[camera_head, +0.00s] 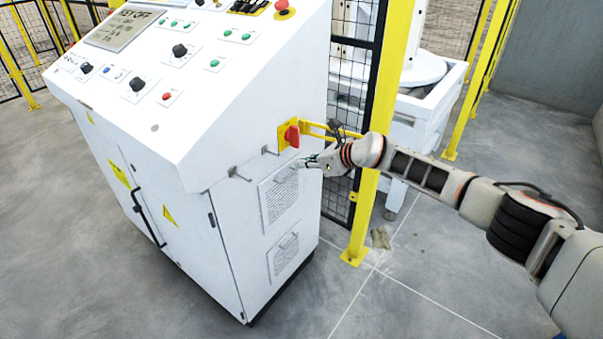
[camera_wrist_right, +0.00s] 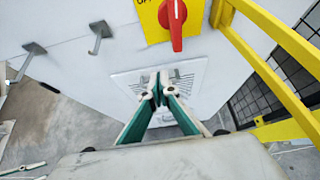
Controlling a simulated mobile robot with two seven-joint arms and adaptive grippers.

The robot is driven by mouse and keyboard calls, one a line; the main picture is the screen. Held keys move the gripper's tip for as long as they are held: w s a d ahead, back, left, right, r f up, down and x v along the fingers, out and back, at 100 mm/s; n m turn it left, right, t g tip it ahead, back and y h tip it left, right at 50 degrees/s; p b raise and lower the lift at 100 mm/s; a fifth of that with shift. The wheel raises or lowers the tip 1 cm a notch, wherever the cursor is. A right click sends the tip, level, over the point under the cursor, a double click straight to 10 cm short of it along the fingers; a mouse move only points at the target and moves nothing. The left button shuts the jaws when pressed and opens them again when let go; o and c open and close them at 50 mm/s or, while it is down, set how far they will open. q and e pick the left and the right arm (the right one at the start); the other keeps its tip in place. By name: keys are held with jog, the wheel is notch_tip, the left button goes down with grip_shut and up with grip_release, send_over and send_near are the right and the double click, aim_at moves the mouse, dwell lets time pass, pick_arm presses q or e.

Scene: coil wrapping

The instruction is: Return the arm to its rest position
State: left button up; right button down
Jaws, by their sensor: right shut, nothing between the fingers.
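My right gripper (camera_head: 310,162) is in front of the side of the white control cabinet (camera_head: 225,225), just below the red rotary switch (camera_head: 291,136) on its yellow plate. In the right wrist view the two green and pale fingers of this gripper (camera_wrist_right: 158,90) meet at their tips, shut and empty. The red switch (camera_wrist_right: 174,18) is above the fingertips, its handle pointing down, apart from them. My right arm reaches in from the right, stretched out. I do not see my left gripper in the head view.
Metal hooks (camera_head: 240,173) stick out beside the switch. A yellow post (camera_head: 364,205) with black mesh stands close to my forearm. A white machine (camera_head: 420,125) is behind. Grey floor (camera_head: 400,300) is open in front.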

jog(key=s+a+f+m+t+y+p, duration=0.1)
jog(key=s+a+m+y, duration=0.15)
jog(key=s+m, duration=0.3)
jog(key=s+a+f+m+t+y, duration=0.1)
jog(key=s+a+f+m, duration=0.1)
jog(key=s+a+m, duration=0.4)
jog(key=s+a+f+m+t+y+p, duration=0.1)
jog(key=s+m+y, duration=0.1)
jog(key=s+m, duration=0.35)
jog(key=s+d+f+m+h, duration=0.4)
jog(key=s+d+m, duration=0.4)
jog(key=s+d, duration=0.2)
jog(key=s+d+f+m+h, duration=0.4)
jog(key=s+d+f+m, duration=0.3)
jog(key=s+d+m, duration=0.2)
jog(key=s+d+f+m+h, duration=0.4)
jog(key=s+d+f+m, duration=0.2)
jog(key=s+d+m, duration=0.2)
jog(key=s+d+p, duration=0.1)
jog(key=s+d, duration=0.1)
jog(key=d, duration=0.1)
jog(key=shift+s+d+m+t, duration=0.3)
jog(key=shift+d+m+t, duration=0.1)
jog(key=shift+f, duration=0.1)
